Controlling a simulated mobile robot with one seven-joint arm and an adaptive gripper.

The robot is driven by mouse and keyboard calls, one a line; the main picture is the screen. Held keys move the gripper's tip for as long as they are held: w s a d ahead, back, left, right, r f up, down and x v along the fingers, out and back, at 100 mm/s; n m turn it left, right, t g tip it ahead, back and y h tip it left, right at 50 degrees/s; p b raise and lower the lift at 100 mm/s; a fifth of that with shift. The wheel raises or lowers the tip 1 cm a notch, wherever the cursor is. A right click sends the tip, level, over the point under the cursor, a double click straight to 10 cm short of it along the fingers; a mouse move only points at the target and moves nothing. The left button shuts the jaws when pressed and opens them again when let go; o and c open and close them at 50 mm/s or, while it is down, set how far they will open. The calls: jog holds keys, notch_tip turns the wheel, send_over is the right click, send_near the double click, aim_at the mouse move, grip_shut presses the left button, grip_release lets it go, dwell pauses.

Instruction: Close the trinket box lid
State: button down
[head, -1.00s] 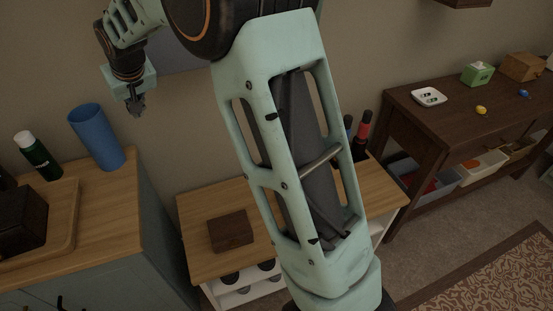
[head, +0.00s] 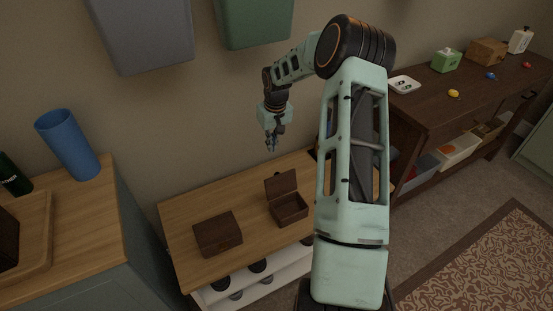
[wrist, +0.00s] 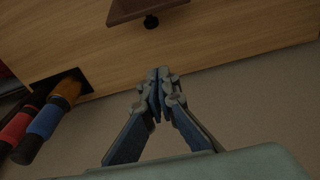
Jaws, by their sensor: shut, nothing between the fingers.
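An open dark wooden box (head: 288,212) stands on the low wooden table in the head view. Its lid (head: 281,184) is raised, tilted up at the back edge. A second dark wooden box (head: 218,236) to its left is closed. I cannot tell from its look alone which is the trinket box. My gripper (head: 271,147) is shut and empty, above and behind the open lid, apart from it.
The low table (head: 190,207) has bare room around both boxes. A blue cup (head: 67,145) stands on the left cabinet. Red and blue handled items (wrist: 38,125) sit in a table opening in the wrist view. Grey and green bins (head: 145,35) hang on the wall.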

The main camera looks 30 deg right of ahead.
aim_at(280, 183)
notch_tip(280, 183, down, 8)
jog(key=s+b, duration=0.1)
jog(key=s, duration=0.1)
jog(key=shift+s+f, duration=0.2)
jog(key=shift+s, duration=0.05)
jog(key=shift+s, duration=0.15)
dwell(0.5)
